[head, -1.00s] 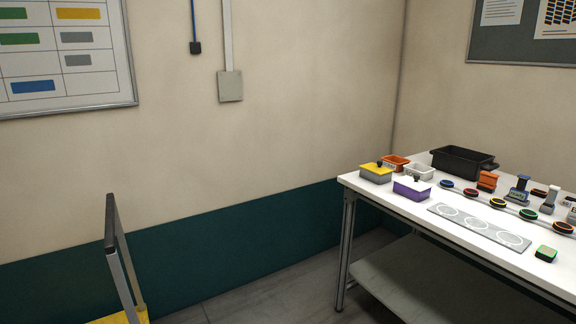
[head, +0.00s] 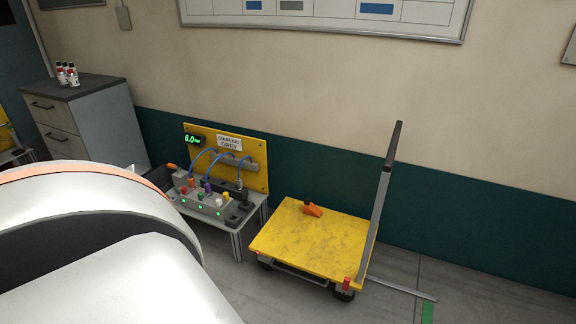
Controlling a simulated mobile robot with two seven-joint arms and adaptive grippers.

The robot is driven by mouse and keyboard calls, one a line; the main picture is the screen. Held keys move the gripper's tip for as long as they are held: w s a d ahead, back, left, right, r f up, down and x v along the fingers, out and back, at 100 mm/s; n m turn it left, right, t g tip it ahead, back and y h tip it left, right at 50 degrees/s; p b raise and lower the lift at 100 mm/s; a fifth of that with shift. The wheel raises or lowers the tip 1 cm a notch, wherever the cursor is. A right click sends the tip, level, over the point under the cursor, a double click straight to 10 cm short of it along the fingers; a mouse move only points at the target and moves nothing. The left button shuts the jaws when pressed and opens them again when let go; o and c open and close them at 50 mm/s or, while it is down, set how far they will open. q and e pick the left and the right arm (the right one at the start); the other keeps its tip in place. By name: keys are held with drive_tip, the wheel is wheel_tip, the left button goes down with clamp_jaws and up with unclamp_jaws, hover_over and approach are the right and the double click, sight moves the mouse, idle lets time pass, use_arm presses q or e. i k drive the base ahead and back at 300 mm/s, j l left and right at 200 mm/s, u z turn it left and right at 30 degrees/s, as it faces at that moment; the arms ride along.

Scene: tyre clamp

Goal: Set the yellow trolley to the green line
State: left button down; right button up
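The yellow trolley (head: 305,240) stands on the floor right of centre in the head view, with a flat scuffed deck and dark wheels. Its grey upright handle (head: 381,200) rises at its right end. An orange piece (head: 312,210) lies on the deck and a small red part (head: 346,284) sits at the front right corner. A short green line (head: 428,312) is on the floor to the right of the trolley, apart from it and cut off by the picture's lower edge. Neither of my grippers is in view.
A low bench (head: 233,222) with a yellow panel, blue hoses and a grey block stands close left of the trolley. A grey line (head: 405,287) runs along the floor right of the trolley. A grey drawer cabinet (head: 85,118) stands far left. Floor to the right is clear.

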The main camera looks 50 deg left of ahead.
sight(334, 246)
drive_tip(key=k+j+u, duration=0.1)
drive_tip(key=u, duration=1.2)
drive_tip(key=i+j+z, duration=0.1)
drive_tip(key=i+z, duration=0.2)
drive_tip(key=i+j+z, duration=0.2)
drive_tip(key=i+z, duration=0.15)
drive_tip(key=i, duration=0.15)
drive_tip(key=i+j+z, duration=0.3)
